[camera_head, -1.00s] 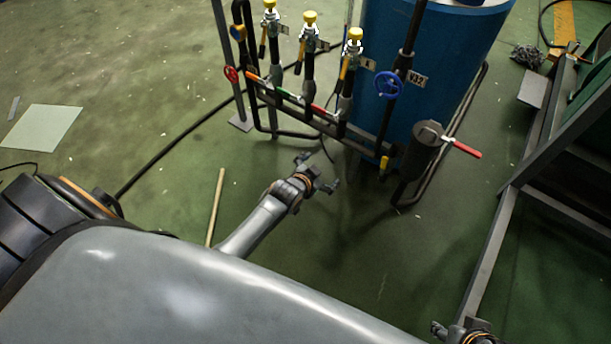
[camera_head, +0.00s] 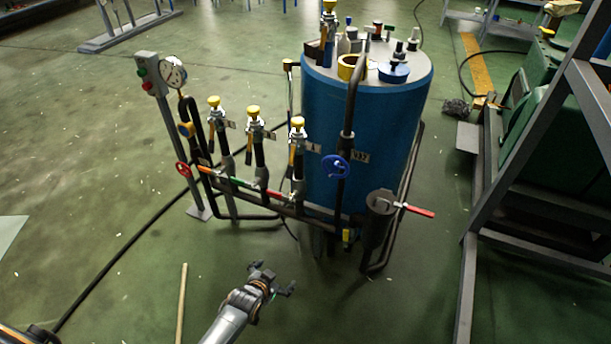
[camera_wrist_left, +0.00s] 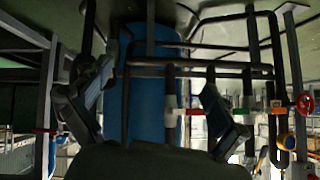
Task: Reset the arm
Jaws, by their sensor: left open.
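My left gripper (camera_head: 272,280) is in the lower middle of the head view, over the green floor in front of the pipe rack. Its fingers are spread and nothing is between them. In the left wrist view the two dark fingers (camera_wrist_left: 150,105) stand wide apart, with the blue tank (camera_wrist_left: 148,75) and black pipes showing between and behind them. The gripper is apart from the rack and the tank. My right gripper is not in the head view now.
The blue tank (camera_head: 365,130) stands behind black piping with yellow-topped valves (camera_head: 253,110), a red handwheel (camera_head: 183,170), a blue handwheel (camera_head: 335,166) and a red lever (camera_head: 417,210). A grey steel frame (camera_head: 470,270) is at right. A wooden stick (camera_head: 182,305) lies on the floor.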

